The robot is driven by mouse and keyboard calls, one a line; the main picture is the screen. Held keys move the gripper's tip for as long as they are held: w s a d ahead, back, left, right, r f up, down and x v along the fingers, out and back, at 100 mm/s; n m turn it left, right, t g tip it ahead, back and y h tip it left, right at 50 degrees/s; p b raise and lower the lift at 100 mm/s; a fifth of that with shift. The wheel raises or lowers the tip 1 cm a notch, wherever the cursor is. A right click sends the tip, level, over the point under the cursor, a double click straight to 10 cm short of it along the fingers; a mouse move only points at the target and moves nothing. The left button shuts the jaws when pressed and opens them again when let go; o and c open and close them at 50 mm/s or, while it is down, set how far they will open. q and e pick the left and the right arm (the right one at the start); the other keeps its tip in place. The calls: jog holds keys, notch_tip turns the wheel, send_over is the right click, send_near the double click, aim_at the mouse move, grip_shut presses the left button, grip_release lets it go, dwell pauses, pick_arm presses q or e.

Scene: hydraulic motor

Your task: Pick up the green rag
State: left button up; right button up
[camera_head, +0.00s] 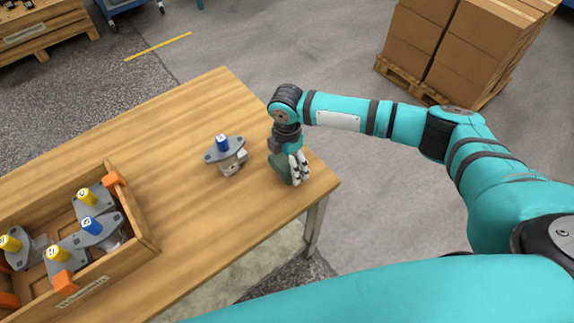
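The green rag (279,165) is a small dark grey-green patch near the table's right corner, mostly hidden by my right gripper. My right gripper (299,177) points down right at the rag, with its fingers at the rag's right side. I cannot tell whether the fingers have closed on the cloth. My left gripper is not in view.
A grey hydraulic motor with a blue cap (226,155) stands on the wooden table (180,122), just left of my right gripper. A wooden crate (146,232) with several motors stands at the left. Stacked cardboard boxes (475,50) stand on a pallet behind.

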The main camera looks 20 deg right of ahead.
jog(key=shift+r, duration=0.8)
jog(key=s+d+r, duration=0.1)
jog(key=s+d, duration=0.2)
jog(key=s, duration=1.2)
jog(key=shift+s+d+r+b, duration=0.15)
jog(key=shift+s+b, duration=0.2)
